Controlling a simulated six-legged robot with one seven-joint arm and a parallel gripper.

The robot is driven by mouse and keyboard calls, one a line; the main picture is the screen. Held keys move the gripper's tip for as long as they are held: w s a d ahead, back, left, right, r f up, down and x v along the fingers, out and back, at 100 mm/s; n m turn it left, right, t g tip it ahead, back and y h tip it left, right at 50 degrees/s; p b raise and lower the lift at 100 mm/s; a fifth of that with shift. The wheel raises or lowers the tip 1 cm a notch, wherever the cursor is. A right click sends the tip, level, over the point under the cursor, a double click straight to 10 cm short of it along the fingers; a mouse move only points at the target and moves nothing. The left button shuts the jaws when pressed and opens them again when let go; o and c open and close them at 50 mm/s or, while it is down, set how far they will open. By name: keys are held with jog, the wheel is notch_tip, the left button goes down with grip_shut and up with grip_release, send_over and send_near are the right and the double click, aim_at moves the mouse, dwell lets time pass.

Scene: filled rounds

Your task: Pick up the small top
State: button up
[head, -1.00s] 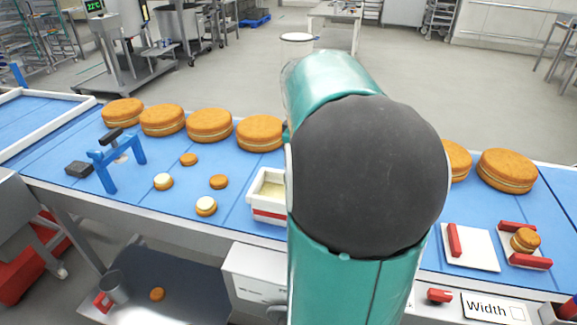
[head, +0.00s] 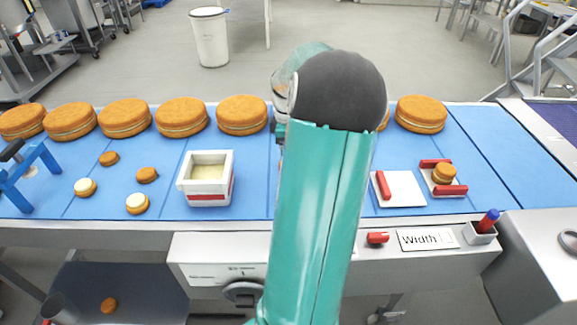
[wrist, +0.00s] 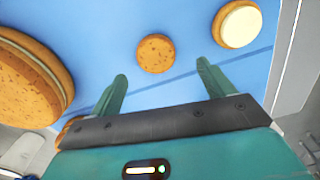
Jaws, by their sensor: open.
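Two small plain brown tops, one (head: 109,158) further back and one (head: 147,175) nearer, lie flat on the blue belt at the left in the head view. Two small rounds with pale cream, one (head: 86,187) and another (head: 137,203), lie near them. In the wrist view a small plain top (wrist: 156,53) lies just beyond my open, empty gripper (wrist: 161,71), roughly in line with the gap between the fingers and apart from them. A cream-covered round (wrist: 240,25) is to its right. In the head view my arm hides the gripper.
Several large filled rounds (head: 182,117) line the belt's back edge; one (wrist: 28,80) shows close at the wrist view's left. A white box of cream (head: 207,190) stands mid-belt. A blue stand (head: 30,170) is at left. A small filled round (head: 444,172) sits between red blocks at right.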

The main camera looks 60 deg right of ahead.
jog(key=f, duration=0.5)
jog(key=shift+d+f, duration=0.15)
jog(key=shift+d, duration=0.2)
jog(key=c, duration=0.8)
